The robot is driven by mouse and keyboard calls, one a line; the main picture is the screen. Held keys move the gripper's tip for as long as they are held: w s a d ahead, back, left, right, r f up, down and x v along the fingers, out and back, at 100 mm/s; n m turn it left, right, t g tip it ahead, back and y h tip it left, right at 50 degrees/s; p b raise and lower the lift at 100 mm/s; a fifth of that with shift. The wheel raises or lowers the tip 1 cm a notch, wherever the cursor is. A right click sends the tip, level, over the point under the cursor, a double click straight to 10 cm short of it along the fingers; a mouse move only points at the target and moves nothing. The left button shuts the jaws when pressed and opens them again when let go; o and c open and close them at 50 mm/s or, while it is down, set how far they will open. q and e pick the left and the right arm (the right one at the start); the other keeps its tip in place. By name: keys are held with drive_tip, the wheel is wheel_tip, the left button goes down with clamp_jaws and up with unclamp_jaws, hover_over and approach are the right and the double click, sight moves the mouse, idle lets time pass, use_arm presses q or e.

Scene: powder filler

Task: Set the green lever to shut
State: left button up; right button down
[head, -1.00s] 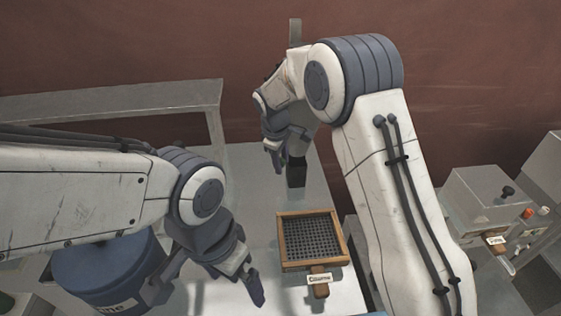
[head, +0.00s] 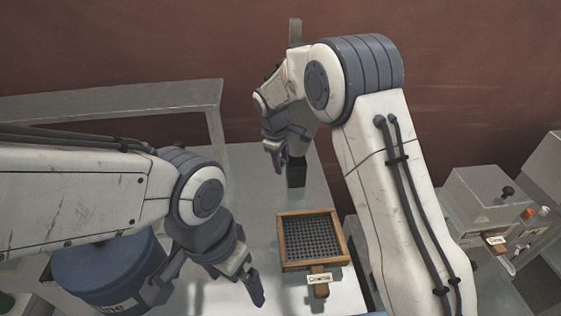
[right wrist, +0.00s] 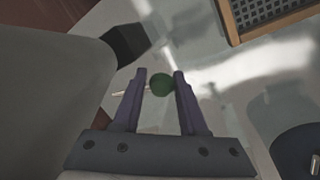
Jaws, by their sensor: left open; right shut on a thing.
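The green lever's round knob (right wrist: 162,84) shows in the right wrist view, between the two fingers of my right gripper (right wrist: 160,82). The gripper is shut on it. A thin light rod runs left from the knob. In the head view my right gripper (head: 277,157) is at the far part of the table beside a dark block, and the knob there is too small to make out clearly. My left gripper (head: 254,282) is open and empty above the table, left of the wooden sieve. The lever's exact setting cannot be told.
A wood-framed sieve (head: 282,240) with a labelled handle lies on the light table (head: 265,190). A blue drum (head: 105,270) stands at lower left. A grey machine (head: 480,205) with a dark knob is at right. A grey bench (head: 130,100) is at back left.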

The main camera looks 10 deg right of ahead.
wheel_tip(320, 180, down, 6)
drive_tip(key=t+b, duration=0.3)
drive_tip(key=b, duration=0.9)
drive_tip(key=shift+s+a+f, duration=0.25)
drive_tip(key=c, duration=0.5)
unclamp_jaws()
drive_tip(key=shift+w+a, duration=0.1)
drive_tip(key=shift+c, duration=0.2)
drive_tip(key=shift+r, duration=0.1)
